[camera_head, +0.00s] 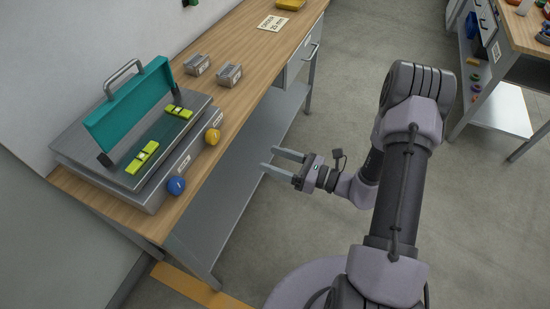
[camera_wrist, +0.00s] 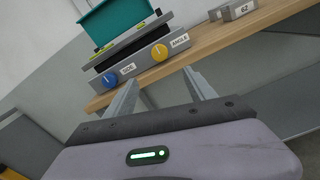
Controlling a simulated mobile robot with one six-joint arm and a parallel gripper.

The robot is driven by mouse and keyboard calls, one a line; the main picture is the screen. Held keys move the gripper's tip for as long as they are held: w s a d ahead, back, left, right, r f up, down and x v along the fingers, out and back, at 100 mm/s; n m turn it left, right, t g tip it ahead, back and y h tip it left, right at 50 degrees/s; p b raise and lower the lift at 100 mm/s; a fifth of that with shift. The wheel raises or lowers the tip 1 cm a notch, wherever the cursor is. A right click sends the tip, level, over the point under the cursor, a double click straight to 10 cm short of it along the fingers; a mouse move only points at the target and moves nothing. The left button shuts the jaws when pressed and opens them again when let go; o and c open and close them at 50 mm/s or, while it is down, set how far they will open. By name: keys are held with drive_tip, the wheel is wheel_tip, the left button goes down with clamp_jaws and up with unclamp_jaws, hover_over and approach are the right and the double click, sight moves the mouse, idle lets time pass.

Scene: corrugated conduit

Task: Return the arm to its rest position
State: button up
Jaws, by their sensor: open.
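My gripper (camera_head: 283,164) is open and empty in the head view. It hangs over the floor to the right of the wooden workbench (camera_head: 240,68), apart from it. My arm bends from the right side of the head view down to the gripper. In the wrist view my two fingers (camera_wrist: 160,92) are spread, with nothing between them. They point toward the bench's front edge and the grey device.
The grey device (camera_head: 145,196) has a raised teal plate (camera_head: 128,105), green pieces, a blue knob (camera_head: 176,185) and a yellow knob (camera_head: 212,136). Another bench (camera_head: 527,32) stands at the upper right. The floor between is clear.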

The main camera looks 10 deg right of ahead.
drive_tip(key=shift+r, duration=0.1)
drive_tip(key=s+a+r+n+g+h, duration=0.4)
drive_tip(key=s+a+r+n+g, duration=0.5)
drive_tip(key=s+r+n+g, duration=0.45)
drive_tip(key=s+d+r+n+t+h, duration=0.6)
drive_tip(key=r+n+t+h, duration=0.2)
drive_tip(key=n, duration=0.2)
drive_tip(key=shift+d+r+n, duration=0.2)
drive_tip(key=shift+d+n, duration=0.15)
drive_tip(key=shift+d, duration=0.05)
